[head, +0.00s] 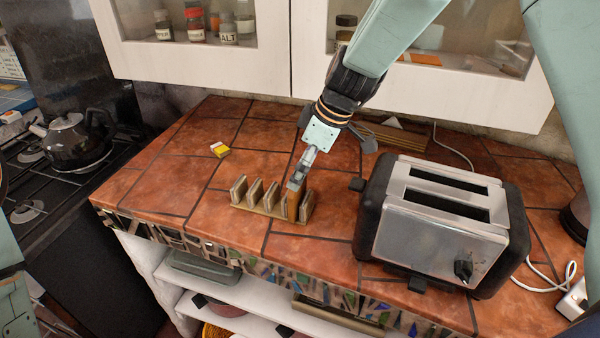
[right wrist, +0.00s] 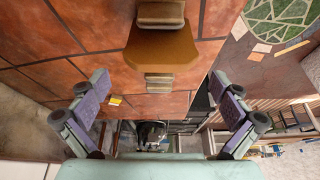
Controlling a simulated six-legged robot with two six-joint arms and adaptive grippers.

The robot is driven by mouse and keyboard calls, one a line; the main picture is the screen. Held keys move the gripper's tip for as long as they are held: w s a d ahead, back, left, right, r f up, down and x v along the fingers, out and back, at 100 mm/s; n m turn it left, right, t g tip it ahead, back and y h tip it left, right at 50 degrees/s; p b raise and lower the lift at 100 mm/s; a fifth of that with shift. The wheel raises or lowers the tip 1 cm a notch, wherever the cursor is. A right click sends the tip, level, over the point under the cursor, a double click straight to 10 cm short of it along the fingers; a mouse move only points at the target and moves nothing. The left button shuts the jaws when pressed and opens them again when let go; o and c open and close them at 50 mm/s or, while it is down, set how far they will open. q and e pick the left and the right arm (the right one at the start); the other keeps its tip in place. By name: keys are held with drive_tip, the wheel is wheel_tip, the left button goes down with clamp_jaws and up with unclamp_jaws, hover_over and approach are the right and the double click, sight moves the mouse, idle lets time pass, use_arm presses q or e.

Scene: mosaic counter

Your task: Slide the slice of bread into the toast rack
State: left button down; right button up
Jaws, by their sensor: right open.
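The wooden toast rack (head: 270,212) stands on the tiled counter, its upright slats in a row. The brown slice of bread (head: 293,205) stands upright between the slats near the rack's right end. In the right wrist view the bread (right wrist: 160,48) is wider than the slats of the rack (right wrist: 160,12) on either side of it. My right gripper (head: 297,180) is just above the bread, partly covering its top in the head view. In the right wrist view its fingers (right wrist: 158,115) are spread wide with nothing held between them. My left gripper is out of view.
A black and silver toaster (head: 440,225) stands to the right of the rack, its cord behind it. A small yellow box (head: 220,149) lies at the back left. A kettle (head: 77,140) sits on the stove. Counter left of the rack is clear.

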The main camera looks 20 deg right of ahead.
drive_tip(key=v, duration=1)
drive_tip(key=shift+s, duration=0.1)
drive_tip(key=x, duration=1.2)
drive_tip(key=shift+a+f, duration=0.1)
drive_tip(key=shift+f, duration=0.05)
drive_tip(key=shift+r+p, duration=0.3)
drive_tip(key=shift+r, duration=0.05)
